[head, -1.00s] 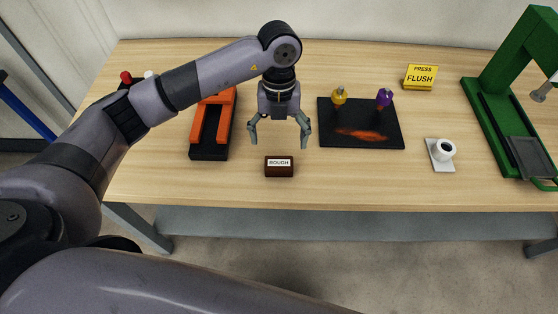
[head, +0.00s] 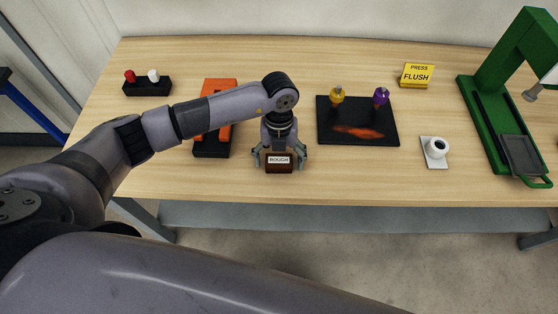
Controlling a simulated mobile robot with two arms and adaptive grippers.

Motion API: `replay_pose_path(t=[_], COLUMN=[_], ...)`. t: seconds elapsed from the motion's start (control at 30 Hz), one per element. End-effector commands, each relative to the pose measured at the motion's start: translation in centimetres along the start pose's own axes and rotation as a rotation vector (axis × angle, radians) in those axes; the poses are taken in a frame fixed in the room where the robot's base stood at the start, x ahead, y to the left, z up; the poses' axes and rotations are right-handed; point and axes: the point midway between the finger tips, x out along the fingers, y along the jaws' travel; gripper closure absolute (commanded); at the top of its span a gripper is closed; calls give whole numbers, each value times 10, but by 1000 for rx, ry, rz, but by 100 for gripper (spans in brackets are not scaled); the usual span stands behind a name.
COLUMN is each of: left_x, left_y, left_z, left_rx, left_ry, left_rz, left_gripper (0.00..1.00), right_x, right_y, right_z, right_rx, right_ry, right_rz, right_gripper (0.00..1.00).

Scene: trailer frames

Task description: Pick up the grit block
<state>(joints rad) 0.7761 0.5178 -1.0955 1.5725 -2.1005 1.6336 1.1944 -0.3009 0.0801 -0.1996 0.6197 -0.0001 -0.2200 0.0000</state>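The grit block (head: 279,168) is a small dark brown block with a white label reading "ROUGH". It lies near the front edge of the wooden table in the head view. My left gripper (head: 280,160) points down over it, with one finger on each side of the block. The fingers are spread about the block's width; whether they touch its sides cannot be told. My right gripper is not in view.
An orange and black device (head: 213,147) stands left of the block, partly behind my arm. A black mat (head: 345,117) with two knobbed tools lies to the right.

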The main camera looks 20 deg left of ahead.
Motion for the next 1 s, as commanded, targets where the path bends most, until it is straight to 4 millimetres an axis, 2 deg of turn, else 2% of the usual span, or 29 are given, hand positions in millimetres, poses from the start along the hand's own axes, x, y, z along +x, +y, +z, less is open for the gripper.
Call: replay_pose_path(t=[0.07, 0.8, 1.0], left_x=[0, -1, -1], left_y=[0, 0, 0], left_z=[0, 0, 0], left_rx=[0, -1, 0], left_ry=[0, 0, 0], left_rz=[0, 0, 0], left_gripper=[22, 71, 71], right_x=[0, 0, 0], right_y=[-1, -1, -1], right_z=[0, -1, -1], right_rx=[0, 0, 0], right_ry=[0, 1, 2], right_rz=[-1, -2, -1], right_gripper=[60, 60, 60])
